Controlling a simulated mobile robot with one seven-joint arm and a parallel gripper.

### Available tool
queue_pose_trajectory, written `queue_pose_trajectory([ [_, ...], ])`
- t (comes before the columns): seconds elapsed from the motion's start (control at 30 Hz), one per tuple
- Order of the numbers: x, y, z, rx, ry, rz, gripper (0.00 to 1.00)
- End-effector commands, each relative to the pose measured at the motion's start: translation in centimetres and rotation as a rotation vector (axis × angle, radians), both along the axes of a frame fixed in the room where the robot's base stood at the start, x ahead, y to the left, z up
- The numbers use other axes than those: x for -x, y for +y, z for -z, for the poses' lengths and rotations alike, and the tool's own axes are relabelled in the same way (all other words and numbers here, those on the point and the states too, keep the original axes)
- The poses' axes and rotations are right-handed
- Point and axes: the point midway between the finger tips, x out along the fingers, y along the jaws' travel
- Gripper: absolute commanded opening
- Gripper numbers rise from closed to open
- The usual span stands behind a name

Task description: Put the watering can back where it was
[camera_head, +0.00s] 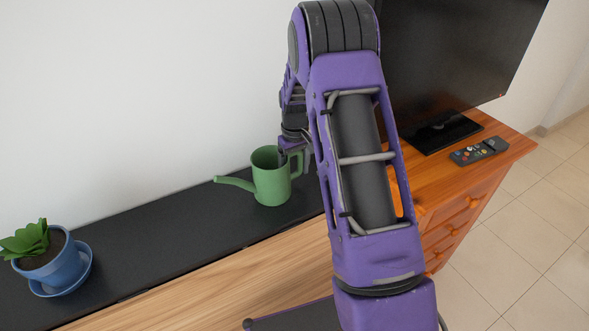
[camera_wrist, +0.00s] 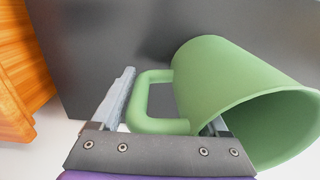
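The green watering can (camera_head: 271,182) stands upright on the black top of a long low cabinet (camera_head: 180,222), its spout pointing left and its handle to the right. My gripper (camera_head: 292,155) is at the handle, partly hidden behind my arm in the head view. In the wrist view, the fingers of my gripper (camera_wrist: 168,108) are spread apart. The can's handle (camera_wrist: 143,100) lies between them, with a gap to the left finger. The right finger is mostly hidden by the can (camera_wrist: 235,85), so I cannot tell whether it touches.
A blue potted plant (camera_head: 50,262) on a saucer stands at the left end of the black top. An orange wooden drawer unit (camera_head: 465,190) to the right carries a television (camera_head: 450,60) and a remote (camera_head: 480,151). The black top between plant and can is clear.

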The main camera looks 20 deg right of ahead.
Motion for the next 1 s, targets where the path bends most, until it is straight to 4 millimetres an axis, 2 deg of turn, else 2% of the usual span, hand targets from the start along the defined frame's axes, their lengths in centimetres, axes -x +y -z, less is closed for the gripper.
queue_pose_trajectory([
  [0.03, 0.0, 0.0, 0.0, 0.000, 0.000, 0.000, 0.89],
  [0.1, 0.0, 0.0, 0.0, 0.000, 0.000, 0.000, 1.00],
  [0.33, 0.0, 0.0, -0.1, 0.000, 0.000, 0.000, 1.00],
  [0.47, 0.0, 0.0, -1.0, 0.001, -0.001, 0.000, 1.00],
  [0.8, -0.1, -0.1, -8.0, 0.000, -0.004, 0.000, 1.00],
  [1.0, 0.0, -0.1, -11.2, 0.000, -0.002, 0.000, 1.00],
])
